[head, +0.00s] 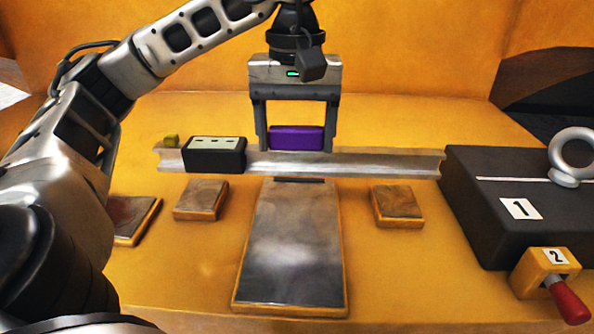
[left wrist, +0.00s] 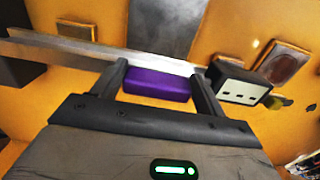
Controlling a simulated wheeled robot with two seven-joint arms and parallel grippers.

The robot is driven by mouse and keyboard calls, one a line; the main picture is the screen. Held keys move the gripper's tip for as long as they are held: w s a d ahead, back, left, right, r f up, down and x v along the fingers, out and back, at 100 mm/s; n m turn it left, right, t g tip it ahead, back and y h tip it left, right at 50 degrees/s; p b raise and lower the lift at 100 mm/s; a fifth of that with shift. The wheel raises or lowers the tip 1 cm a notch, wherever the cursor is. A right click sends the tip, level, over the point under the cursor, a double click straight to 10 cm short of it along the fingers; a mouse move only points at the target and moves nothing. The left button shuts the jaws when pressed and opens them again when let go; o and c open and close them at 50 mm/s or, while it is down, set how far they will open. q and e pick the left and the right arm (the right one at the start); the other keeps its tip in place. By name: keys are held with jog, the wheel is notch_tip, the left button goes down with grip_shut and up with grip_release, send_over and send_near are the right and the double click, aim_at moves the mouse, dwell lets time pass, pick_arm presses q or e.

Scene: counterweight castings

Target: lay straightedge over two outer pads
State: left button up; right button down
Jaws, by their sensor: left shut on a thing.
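The straightedge (head: 350,163) is a long grey metal bar with a purple grip (head: 297,138) at its middle and a black box with a pale label (head: 214,155) on its left part. My left gripper (head: 296,145) has its fingers on both ends of the purple grip, which also shows in the left wrist view (left wrist: 156,84). The bar lies crosswise just behind two small pads, the left one (head: 201,200) and the right one (head: 397,205); no contact with them shows. A large central pad (head: 292,245) lies between them. My right gripper is out of view.
A dark block marked 1 (head: 500,225) with a ring bolt (head: 571,155) stands close to the bar's right end. A yellow block marked 2 with a red handle (head: 567,300) is at its front. Another pad (head: 133,218) lies at left, partly behind my arm.

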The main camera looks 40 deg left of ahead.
pick_arm(q)
jog(key=w+a+f, duration=0.1)
jog(key=f, duration=0.1)
jog(key=w+f, duration=0.1)
jog(key=f, duration=0.2)
jog(key=w+a+f, duration=0.1)
jog(key=f, duration=0.1)
jog(key=shift+a+f, duration=0.25)
jog(key=shift+a, duration=0.05)
jog(key=shift+f, duration=0.1)
jog(key=shift+f, duration=0.1)
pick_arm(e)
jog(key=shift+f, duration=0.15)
pick_arm(q)
jog(key=shift+f, duration=0.15)
jog(key=o, duration=1.3)
jog(key=shift+o, duration=0.5)
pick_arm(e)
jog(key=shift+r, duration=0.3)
